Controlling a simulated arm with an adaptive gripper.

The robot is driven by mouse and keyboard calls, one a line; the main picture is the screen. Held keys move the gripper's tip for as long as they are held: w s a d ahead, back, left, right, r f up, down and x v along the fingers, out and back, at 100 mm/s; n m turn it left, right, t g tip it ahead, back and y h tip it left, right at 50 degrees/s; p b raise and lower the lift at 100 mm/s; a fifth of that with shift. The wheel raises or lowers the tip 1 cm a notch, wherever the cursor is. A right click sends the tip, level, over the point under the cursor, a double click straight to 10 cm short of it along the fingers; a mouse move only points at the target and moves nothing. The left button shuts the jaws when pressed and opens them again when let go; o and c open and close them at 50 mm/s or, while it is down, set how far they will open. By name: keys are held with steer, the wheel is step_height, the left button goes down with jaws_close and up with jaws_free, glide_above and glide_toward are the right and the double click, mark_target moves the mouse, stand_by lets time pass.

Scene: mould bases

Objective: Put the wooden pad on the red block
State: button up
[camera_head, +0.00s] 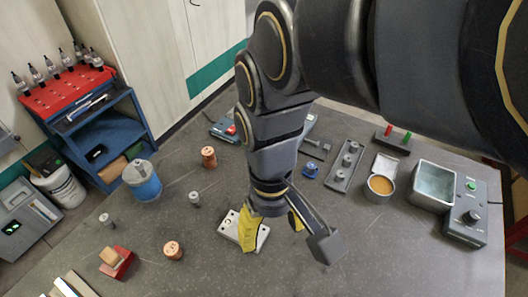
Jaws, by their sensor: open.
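A small red block (124,266) lies at the left front of the table. A light wooden pad (110,256) rests on it, over its upper left part, and looks slightly askew. Whether it lies flat is too small to tell. My gripper (272,228) is open, well to the right of the block and pad. Its yellow fingertips are low over a pale metal plate with holes (232,229). Part of the plate is hidden by the left finger, and I see nothing held between the fingers.
Copper-coloured cylinders (173,250) and a blue-and-grey container (142,180) stand on the left half. Pale bars (75,285) lie at the front left edge. A grey strip with knobs (347,165), an orange-filled cup (380,186) and a metal bin (433,184) stand right.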

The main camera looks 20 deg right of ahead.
steer(key=s+d+m, duration=0.1)
steer(key=s+d, duration=0.2)
steer(key=s, duration=0.3)
steer(key=shift+s+f+m, duration=0.25)
steer(key=shift+f+m, duration=0.15)
stand_by(0.6)
